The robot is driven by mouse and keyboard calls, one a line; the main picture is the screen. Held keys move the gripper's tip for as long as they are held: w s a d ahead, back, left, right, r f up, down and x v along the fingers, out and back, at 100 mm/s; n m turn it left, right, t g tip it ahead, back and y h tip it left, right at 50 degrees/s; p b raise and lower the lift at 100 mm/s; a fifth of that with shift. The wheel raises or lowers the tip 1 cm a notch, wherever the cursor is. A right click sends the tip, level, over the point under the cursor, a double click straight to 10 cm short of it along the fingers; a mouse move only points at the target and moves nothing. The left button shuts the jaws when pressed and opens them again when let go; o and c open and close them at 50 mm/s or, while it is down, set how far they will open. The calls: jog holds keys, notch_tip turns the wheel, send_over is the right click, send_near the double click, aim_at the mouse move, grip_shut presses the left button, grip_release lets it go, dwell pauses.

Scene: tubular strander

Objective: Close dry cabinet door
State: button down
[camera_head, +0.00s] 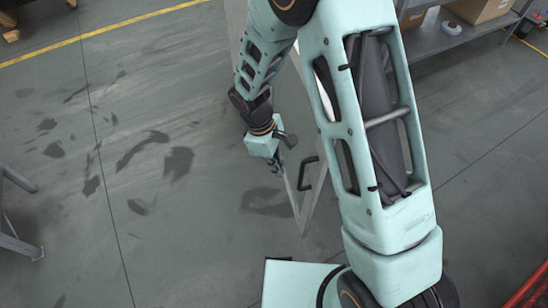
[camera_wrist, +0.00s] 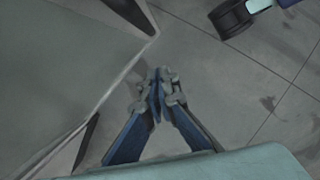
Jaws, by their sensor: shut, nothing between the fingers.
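The dry cabinet door (camera_head: 294,197) stands in the middle of the head view as a pale, narrow frame with a black handle (camera_head: 307,174). My arm covers much of it, and I cannot make out the cabinet body. My gripper (camera_head: 279,169) is just left of the door frame, with the handle on the other side to the right. In the wrist view, my gripper (camera_wrist: 160,82) has its blue fingers together at the tips, empty, pointing down past a grey panel with a pale edge (camera_wrist: 126,70), which looks like the door. I cannot tell whether they touch.
Metal shelving (camera_head: 434,38) with cardboard boxes (camera_head: 478,8) stands at the top right. A grey metal frame (camera_head: 20,243) is at the left edge, and a red object (camera_head: 532,290) at the lower right corner. The stained floor left of the door is open.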

jog(key=shift+s+d+r, duration=0.1)
jog(key=shift+s+d, duration=0.15)
jog(key=shift+d, duration=0.75)
jog(key=shift+s+d, duration=0.25)
jog(key=shift+d, duration=0.7)
